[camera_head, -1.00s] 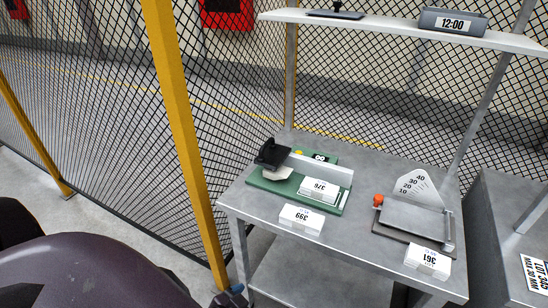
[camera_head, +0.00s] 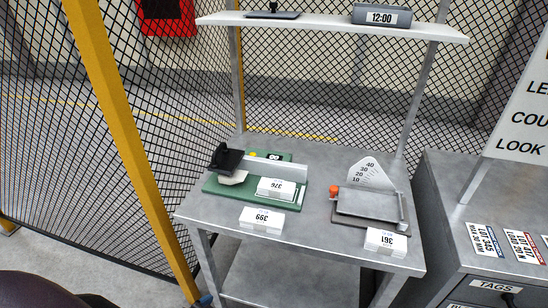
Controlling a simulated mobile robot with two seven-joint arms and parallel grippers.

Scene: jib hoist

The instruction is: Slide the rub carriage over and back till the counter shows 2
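The rub tester has a green base (camera_head: 218,188) on the left of the grey bench. Its black rub carriage (camera_head: 227,158) sits at the left end of the pale rail (camera_head: 285,168), above a whitish pad (camera_head: 233,178). The small black counter (camera_head: 274,157) is behind the rail. It has white figures that are too small to read surely. A white tag block marked 376 (camera_head: 276,188) sits on the right part of the base. Neither gripper can be made out in the view.
A white tag marked 399 (camera_head: 262,221) lies at the bench front. A grey device with a fan scale (camera_head: 368,203) and a tag marked 361 (camera_head: 386,242) stand to the right. A yellow post (camera_head: 125,140) and mesh fence are left. A shelf (camera_head: 330,25) hangs above.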

